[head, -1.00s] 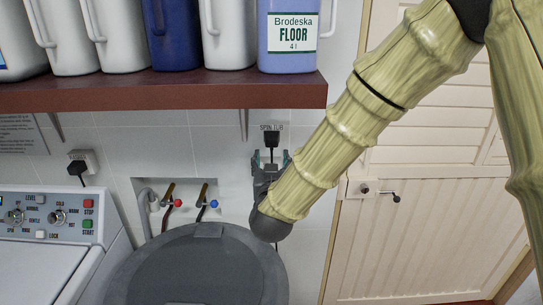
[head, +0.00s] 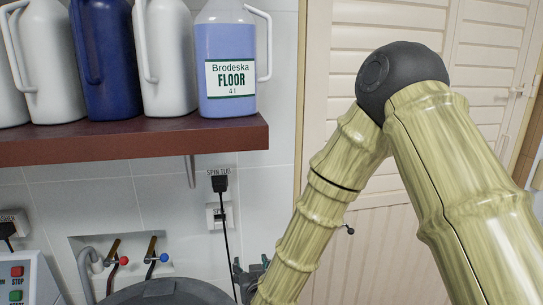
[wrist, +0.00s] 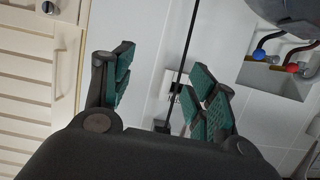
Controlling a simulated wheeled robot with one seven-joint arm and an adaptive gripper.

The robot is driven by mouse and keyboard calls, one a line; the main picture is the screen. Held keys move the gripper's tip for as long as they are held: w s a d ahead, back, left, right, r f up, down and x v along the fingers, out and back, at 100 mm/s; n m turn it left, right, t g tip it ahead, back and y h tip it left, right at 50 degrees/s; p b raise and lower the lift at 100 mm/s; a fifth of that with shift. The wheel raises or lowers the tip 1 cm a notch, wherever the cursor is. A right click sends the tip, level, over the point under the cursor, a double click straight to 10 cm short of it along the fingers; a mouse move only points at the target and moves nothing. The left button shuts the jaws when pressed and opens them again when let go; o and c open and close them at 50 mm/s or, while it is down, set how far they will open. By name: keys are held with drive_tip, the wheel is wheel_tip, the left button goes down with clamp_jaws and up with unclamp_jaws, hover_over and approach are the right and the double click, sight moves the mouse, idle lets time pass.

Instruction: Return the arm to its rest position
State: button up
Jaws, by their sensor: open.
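My arm, with its bamboo-like links and dark elbow ball (head: 402,78), stands bent across the right half of the head view. My gripper (head: 251,272) is low at the bottom centre of that view, partly hidden by the arm. In the wrist view my gripper (wrist: 165,88) is open, its green-padded fingers spread apart with nothing held between them. A black cable (wrist: 184,42) shows behind the gap.
A black plug (head: 219,183) sits at the wall under the "SPIN TUB" label, its cord hanging past a lower outlet (head: 217,215). A brown shelf (head: 140,140) holds several jugs. Red and blue taps (head: 158,257), a grey tub lid (head: 165,293) and a louvred door (head: 345,225) surround the arm.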

drive_tip(key=s+d+f+g+b, duration=0.1)
drive_tip(key=s+d+f+g, duration=0.1)
drive_tip(key=s+d+f, duration=0.5)
drive_tip(key=s+d+f+m+g+h+b, duration=0.1)
drive_tip(key=s+d+f+g, duration=0.15)
drive_tip(key=f, duration=0.75)
drive_tip(key=s+d+f+g+b, duration=0.1)
drive_tip(key=s+d+f+g, duration=0.1)
drive_tip(key=s+d+f, duration=0.5)
drive_tip(key=s+d+f+g, duration=0.2)
drive_tip(key=s+d+f, duration=0.2)
drive_tip(key=s, duration=0.4)
drive_tip(key=s+d+f+m+g+h+b, duration=0.1)
drive_tip(key=s+d+f+g, duration=0.2)
drive_tip(key=s+f, duration=0.3)
drive_tip(key=s+d+f+g+h+b, duration=0.1)
drive_tip(key=s+d+f, duration=0.4)
drive_tip(key=s, duration=0.5)
drive_tip(key=shift+d+f+m+g, duration=0.2)
drive_tip(key=shift+m+g, duration=0.1)
drive_tip(key=shift+g, duration=0.35)
drive_tip(key=shift+c, duration=0.2)
